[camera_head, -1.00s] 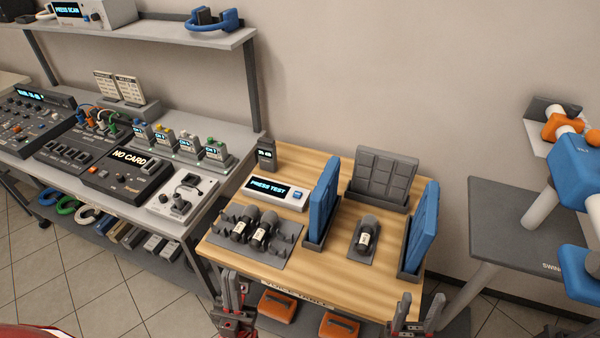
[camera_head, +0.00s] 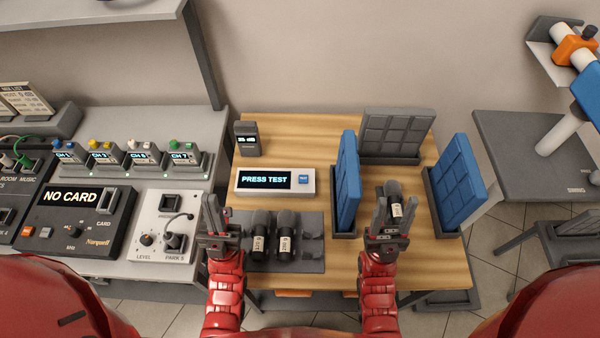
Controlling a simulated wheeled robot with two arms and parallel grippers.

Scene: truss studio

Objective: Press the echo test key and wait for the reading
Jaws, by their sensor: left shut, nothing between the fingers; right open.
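The echo test unit (camera_head: 244,189) is a white box on the wooden table, and its screen (camera_head: 265,179) reads "PRESS TEST". Its blue test key (camera_head: 303,179) is at the right end of the box. My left gripper (camera_head: 215,212) is shut and empty at the table's left edge, below and left of the unit, apart from the key. My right gripper (camera_head: 392,212) is open on the right half of the table, in front of a dark microphone (camera_head: 396,193) with a white label. The gripper partly hides that microphone and its stand.
Two labelled microphones (camera_head: 259,226) lie in a grey rack (camera_head: 312,262) in front of the unit. Blue panels (camera_head: 347,185) (camera_head: 457,185) and a grey padded panel (camera_head: 397,130) stand upright on the table. A small dark meter (camera_head: 247,137) is behind the unit. The mixing desk is left.

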